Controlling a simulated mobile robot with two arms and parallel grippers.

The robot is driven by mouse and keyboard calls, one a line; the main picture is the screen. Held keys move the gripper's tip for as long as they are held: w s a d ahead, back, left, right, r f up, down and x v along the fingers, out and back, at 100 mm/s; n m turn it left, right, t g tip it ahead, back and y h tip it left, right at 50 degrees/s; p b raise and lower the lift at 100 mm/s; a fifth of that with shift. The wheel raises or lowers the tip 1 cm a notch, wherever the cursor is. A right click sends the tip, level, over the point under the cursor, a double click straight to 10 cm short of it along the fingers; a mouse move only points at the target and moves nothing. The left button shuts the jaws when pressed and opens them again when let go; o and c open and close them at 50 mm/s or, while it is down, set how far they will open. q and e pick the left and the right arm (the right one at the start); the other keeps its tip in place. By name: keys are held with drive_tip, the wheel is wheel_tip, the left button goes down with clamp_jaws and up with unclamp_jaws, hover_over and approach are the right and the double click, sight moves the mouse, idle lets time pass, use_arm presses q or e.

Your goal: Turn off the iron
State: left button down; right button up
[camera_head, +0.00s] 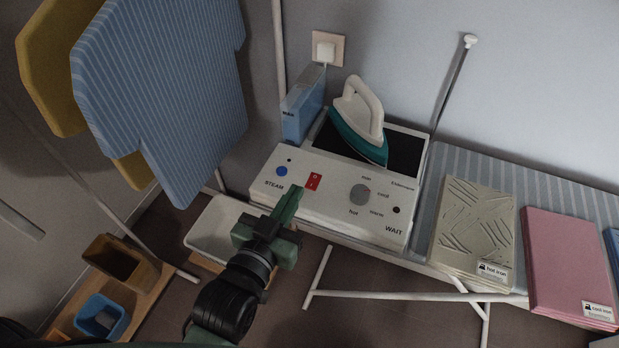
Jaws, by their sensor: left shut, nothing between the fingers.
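The iron (361,127), teal with a white handle, rests on the dark plate of a white control base (333,212). The base front carries a red switch (314,181), a grey round dial (360,194) with words around it such as hot, cold and warm, and a blue button (281,171) by the word STEAM. My left gripper (290,196) is shut and empty. Its tip shows just left of and below the red switch in the picture; I cannot tell if it touches the base. My right gripper is not in view.
A blue box (303,105) stands behind the base, below a wall plug (326,50). Folded beige (473,232) and pink (568,262) cloths lie on the striped board at right. A white tray (209,225) sits left of my arm.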

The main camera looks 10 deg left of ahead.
use_arm(q)
drive_tip(key=p, duration=0.1)
hover_over(309, 187)
drive_tip(key=shift+s+f, duration=0.3)
drive_tip(key=shift+s, duration=0.05)
drive_tip(key=f, duration=0.2)
drive_tip(key=shift+w+f, duration=0.35)
drive_tip(key=shift+w, duration=0.05)
drive_tip(key=shift+f+p, duration=0.3)
drive_tip(key=shift+f, duration=0.55)
